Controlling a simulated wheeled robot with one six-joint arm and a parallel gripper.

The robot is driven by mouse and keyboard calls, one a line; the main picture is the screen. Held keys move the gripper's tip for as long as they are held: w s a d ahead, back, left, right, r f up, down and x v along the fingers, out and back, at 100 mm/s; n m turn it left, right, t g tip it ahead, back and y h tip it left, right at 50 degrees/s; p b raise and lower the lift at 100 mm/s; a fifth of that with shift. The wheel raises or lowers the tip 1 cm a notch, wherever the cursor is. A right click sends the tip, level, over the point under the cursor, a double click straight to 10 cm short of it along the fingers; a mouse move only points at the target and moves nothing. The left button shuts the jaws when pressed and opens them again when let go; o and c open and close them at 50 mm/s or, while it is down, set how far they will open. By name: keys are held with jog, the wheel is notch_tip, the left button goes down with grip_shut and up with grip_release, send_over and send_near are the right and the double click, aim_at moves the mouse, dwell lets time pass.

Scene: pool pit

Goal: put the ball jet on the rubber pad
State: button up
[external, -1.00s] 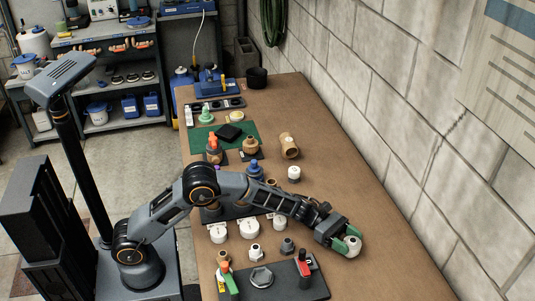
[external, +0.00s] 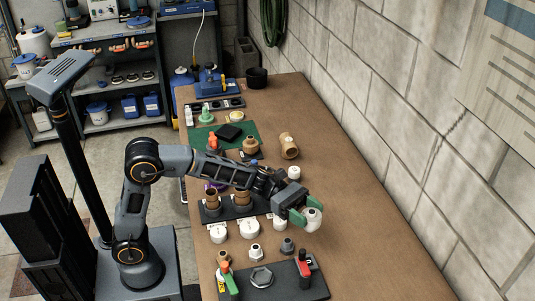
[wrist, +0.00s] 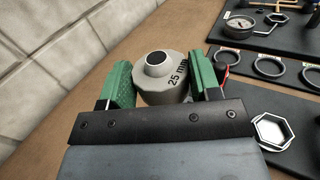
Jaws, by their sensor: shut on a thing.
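The ball jet (external: 313,221) is a whitish round fitting with a dark opening and the mark "25 mm" in the wrist view (wrist: 165,88). My gripper (external: 303,215) is shut on it, with a green finger on each side, and holds it above the right part of the bench. In the wrist view my gripper (wrist: 160,84) has the jet between its fingertips. A black square pad (external: 229,132), which looks like the rubber pad, lies on the green mat further back. Nothing is seen on top of it.
The brown bench (external: 350,200) is clear along the wall side. White caps (external: 249,229), brown fittings (external: 243,197) and a tan tee fitting (external: 289,146) stand on its left and middle. A black board (external: 262,279) with valves is at the near end. A block wall bounds the right.

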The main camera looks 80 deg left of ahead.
jog(key=shift+s+a+r, duration=0.25)
jog(key=shift+s, duration=0.3)
jog(key=w+a+f+n+t+y, duration=0.1)
jog(key=w+a+n+t+y, duration=0.15)
jog(key=a, duration=0.75)
jog(key=w+a+f+n+t+y, duration=0.1)
jog(key=a+n+t+y, duration=0.15)
jog(key=a, duration=0.75)
jog(key=n+t+y+b, duration=0.1)
jog(key=n+t+y, duration=0.3)
jog(key=n+y, duration=0.6)
send_over(226, 135)
jog(key=shift+d+f+m+y, duration=0.1)
jog(key=shift+f+m+y, duration=0.45)
jog(key=shift+f, duration=1.5)
jog(key=shift+f+m+y, duration=0.45)
jog(key=shift+f+y, duration=0.1)
jog(key=shift+f, duration=1.5)
